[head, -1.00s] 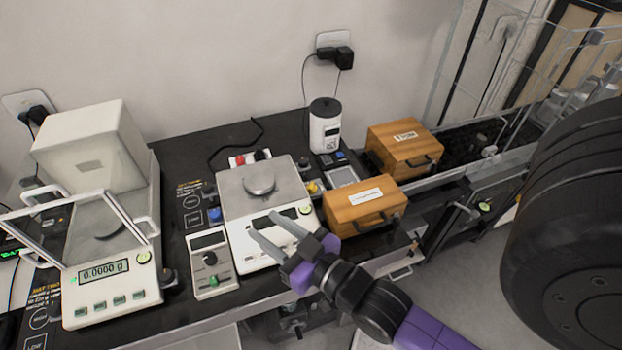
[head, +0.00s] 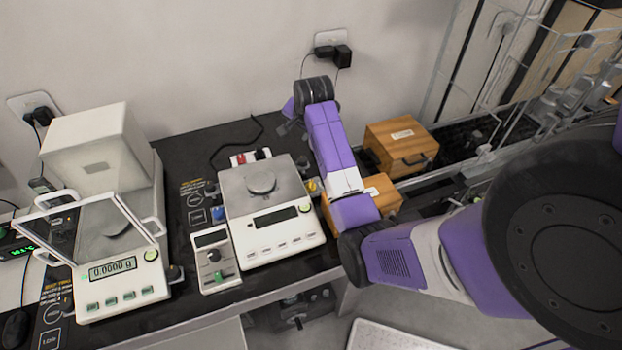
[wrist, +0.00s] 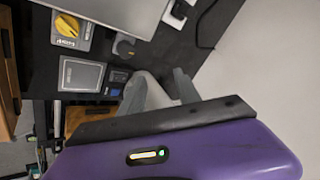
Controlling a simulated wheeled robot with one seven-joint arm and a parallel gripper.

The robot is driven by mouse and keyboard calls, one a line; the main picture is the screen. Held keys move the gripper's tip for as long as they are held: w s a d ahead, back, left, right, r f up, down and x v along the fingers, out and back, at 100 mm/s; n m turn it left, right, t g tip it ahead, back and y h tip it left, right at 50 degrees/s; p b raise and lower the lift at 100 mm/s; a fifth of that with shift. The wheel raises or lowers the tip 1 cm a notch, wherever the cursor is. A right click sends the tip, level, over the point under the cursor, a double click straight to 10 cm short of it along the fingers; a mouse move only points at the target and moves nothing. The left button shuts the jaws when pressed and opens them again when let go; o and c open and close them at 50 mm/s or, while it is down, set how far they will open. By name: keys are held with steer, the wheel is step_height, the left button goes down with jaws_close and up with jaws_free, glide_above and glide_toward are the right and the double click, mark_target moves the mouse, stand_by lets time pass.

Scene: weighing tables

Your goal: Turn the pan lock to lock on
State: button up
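A yellow knob (head: 312,186) on a small base stands just right of the middle balance (head: 275,218). In the wrist view the yellow knob (wrist: 67,25) sits on a grey base at the upper left, with a label too small to read. I cannot tell from the label whether it is the pan lock. My gripper (head: 288,128) is at the back of the table, mostly hidden behind my arm in the head view. In the wrist view my gripper (wrist: 162,90) has its two grey fingers apart and nothing between them, clear of the knob.
A controller box (head: 215,260) stands left of the middle balance; another balance with a glass shield (head: 95,225) is further left. Two wooden boxes (head: 400,145) stand right. A flat grey-screened unit (wrist: 82,75) lies beside the knob. The wall (head: 200,60) is close behind my gripper.

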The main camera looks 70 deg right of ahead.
mark_target(311, 183)
steer(key=s+a+f+m+g+y, duration=0.1)
steer(key=s+a, duration=0.1)
steer(key=s+a+f+m+g+y, duration=0.1)
steer(key=s+a+m+y, duration=0.1)
steer(key=a, duration=0.1)
steer(key=s+a+f+m+g+y, duration=0.1)
steer(key=s+a+f+g+y, duration=0.1)
steer(key=shift+s+a+f+m, duration=0.1)
steer(key=shift+s+a+m, duration=0.2)
steer(key=shift+s+a, duration=0.1)
steer(key=shift+f, duration=0.6)
step_height(311, 183, down, 7)
steer(key=shift+r+p, duration=0.2)
steer(key=shift+p, duration=0.35)
steer(key=shift+c, duration=0.2)
steer(key=shift+w, duration=0.1)
jaws_close()
